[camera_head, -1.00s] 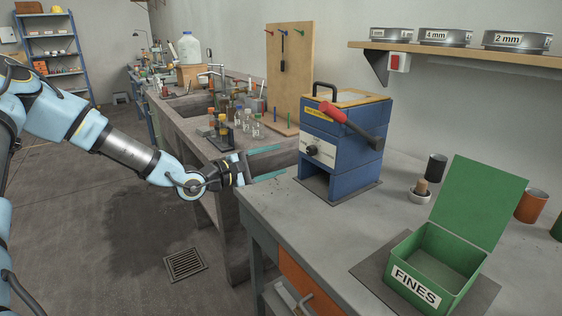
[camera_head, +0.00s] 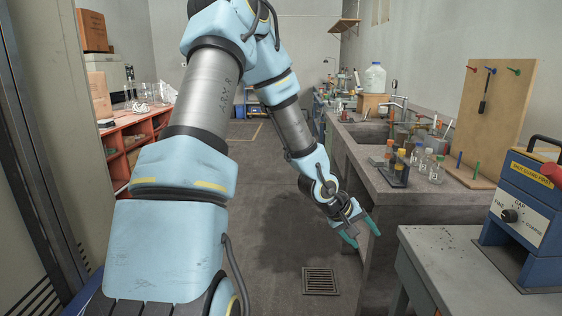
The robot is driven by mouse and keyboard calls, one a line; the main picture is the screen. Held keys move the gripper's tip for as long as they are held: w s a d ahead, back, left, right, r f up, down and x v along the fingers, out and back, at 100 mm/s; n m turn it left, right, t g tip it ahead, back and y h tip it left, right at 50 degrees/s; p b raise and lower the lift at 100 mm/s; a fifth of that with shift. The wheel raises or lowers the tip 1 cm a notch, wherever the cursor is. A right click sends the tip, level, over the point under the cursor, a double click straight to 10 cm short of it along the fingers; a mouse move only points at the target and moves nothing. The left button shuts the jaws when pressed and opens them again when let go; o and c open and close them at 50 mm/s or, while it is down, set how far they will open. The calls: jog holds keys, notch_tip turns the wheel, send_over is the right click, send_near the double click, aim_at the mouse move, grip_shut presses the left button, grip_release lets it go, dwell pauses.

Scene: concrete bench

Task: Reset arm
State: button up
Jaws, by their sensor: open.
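My gripper (camera_head: 362,236) is in the middle right of the head view, at the end of my bent blue and grey arm. Its two teal fingers are spread apart with nothing between them. It points down and to the right, over the floor, left of the grey bench (camera_head: 440,258). It appears clear of the bench and of the blue machine on it.
The blue machine (camera_head: 522,218) with a dial stands on the near bench at right. Behind it are a pegboard (camera_head: 497,110), a vial rack (camera_head: 397,172) and a sink counter (camera_head: 375,183). An orange shelf unit (camera_head: 135,150) stands left. The floor (camera_head: 275,215) between is open.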

jog(key=a+r+m+y, duration=0.15)
jog(key=a+y, duration=0.25)
jog(key=a, duration=0.9)
jog(key=s+a+r+y, duration=0.1)
jog(key=s+a+r, duration=0.1)
jog(key=a, duration=0.3)
jog(key=s+a+r+y, duration=0.1)
jog(key=s+a+r, duration=0.2)
jog(key=s+a, duration=0.1)
jog(key=s+a+r+g+y, duration=0.1)
jog(key=s+a+r, duration=0.1)
jog(key=s+a, duration=0.2)
jog(key=a, duration=0.2)
jog(key=shift+a+r, duration=0.25)
jog(key=shift+a, duration=0.05)
